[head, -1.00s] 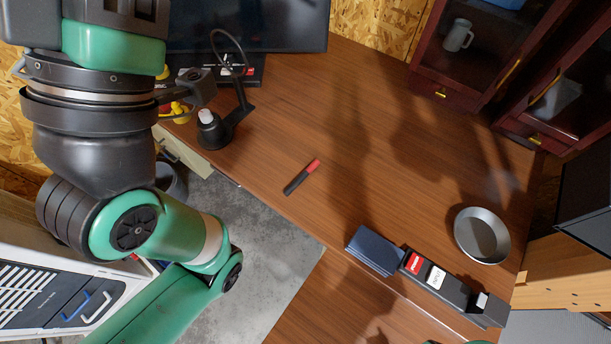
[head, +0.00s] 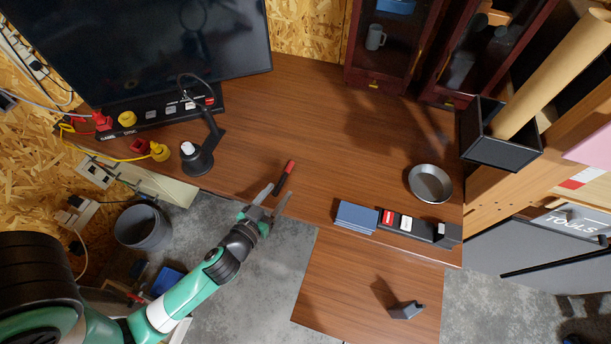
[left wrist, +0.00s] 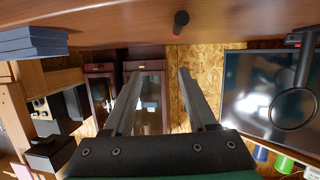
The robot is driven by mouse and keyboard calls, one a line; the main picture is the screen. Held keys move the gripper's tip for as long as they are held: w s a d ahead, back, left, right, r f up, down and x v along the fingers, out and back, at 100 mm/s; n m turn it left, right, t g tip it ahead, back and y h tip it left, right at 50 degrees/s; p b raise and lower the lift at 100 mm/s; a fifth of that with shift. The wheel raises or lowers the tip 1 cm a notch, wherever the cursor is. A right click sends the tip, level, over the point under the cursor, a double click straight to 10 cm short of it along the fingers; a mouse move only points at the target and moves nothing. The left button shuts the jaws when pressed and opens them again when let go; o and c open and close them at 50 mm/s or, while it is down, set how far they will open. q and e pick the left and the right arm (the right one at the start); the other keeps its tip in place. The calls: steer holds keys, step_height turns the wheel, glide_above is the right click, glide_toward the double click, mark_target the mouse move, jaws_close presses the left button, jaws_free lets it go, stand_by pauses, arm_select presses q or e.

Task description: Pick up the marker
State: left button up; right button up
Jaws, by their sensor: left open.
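The marker (head: 284,178), with a black body and red end, lies on the brown plank bench (head: 325,110) near its front-left edge. It also shows at the top of the left wrist view (left wrist: 180,22), above the tip of the right-hand finger. My left gripper (head: 281,189) is open, its two fingers reaching over the bench edge at the marker's near end. Contact between fingers and marker cannot be told. In the left wrist view the open fingers (left wrist: 158,73) have nothing between them. My right gripper is not in view.
A black lamp (head: 197,160) stands left of the marker, by a monitor (head: 180,50). Blue boxes (head: 356,217), a dark organizer (head: 415,228) and a metal bowl (head: 430,184) lie to the right. The bench behind the marker is clear.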

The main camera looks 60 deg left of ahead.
arm_select(q)
steer(key=s+f+g, duration=0.1)
steer(key=s+f, duration=0.1)
steer(key=s, duration=0.2)
steer(key=p, duration=0.1)
glide_toward(283, 177)
steer(key=x, duration=0.3)
steer(key=shift+w+d, duration=0.1)
steer(key=shift+w, duration=0.05)
steer(key=x, duration=0.5)
steer(key=shift+w+a+f+b, duration=0.1)
steer(key=shift+w+a+b, duration=0.05)
steer(key=shift+a+b, duration=0.15)
jaws_close()
